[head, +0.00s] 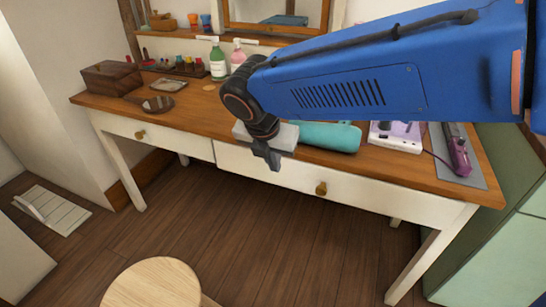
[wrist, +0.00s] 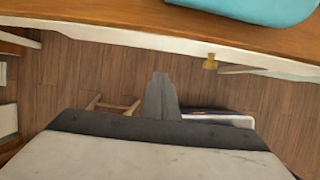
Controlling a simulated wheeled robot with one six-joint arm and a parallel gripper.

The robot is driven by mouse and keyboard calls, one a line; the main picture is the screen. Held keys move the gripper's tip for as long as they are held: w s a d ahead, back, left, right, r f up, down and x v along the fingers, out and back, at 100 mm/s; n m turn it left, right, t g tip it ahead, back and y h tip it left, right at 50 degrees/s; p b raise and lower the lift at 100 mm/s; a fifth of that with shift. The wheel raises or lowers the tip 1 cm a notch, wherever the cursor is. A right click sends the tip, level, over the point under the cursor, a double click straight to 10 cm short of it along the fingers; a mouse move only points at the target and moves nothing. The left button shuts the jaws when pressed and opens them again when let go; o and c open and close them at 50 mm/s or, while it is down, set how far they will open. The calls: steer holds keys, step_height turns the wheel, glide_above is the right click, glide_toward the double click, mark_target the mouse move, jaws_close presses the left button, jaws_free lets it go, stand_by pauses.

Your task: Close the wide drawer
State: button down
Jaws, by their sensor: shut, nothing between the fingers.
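The wide drawer (head: 385,199) is the right one in the white dressing table, with a brass knob (head: 321,188). Its front looks set slightly forward of the narrower left drawer (head: 160,135); I cannot tell exactly how far. In the wrist view the drawer's white front edge (wrist: 150,42) runs across the top, with the knob (wrist: 210,62) right of centre. My gripper (head: 273,160) is shut and empty, pointing down before the drawer front, left of the knob. In the wrist view its fingers (wrist: 160,95) hang over floor, apart from the drawer front.
The wooden tabletop (head: 215,105) carries a teal case (head: 330,136), a wooden box (head: 112,76), bottles (head: 218,58) and a purple tool (head: 457,150). A round stool (head: 152,283) stands in front at lower left. A green cabinet (head: 490,225) is at right.

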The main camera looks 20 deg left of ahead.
mark_target(283, 164)
steer(key=shift+w+d+f, duration=0.15)
steer(key=shift+w+f, duration=1.25)
steer(key=shift+w, duration=0.2)
steer(key=shift+w+d+f, duration=0.15)
steer(key=shift+w+f, duration=1.25)
steer(key=shift+w, duration=0.15)
steer(key=shift+w, duration=0.1)
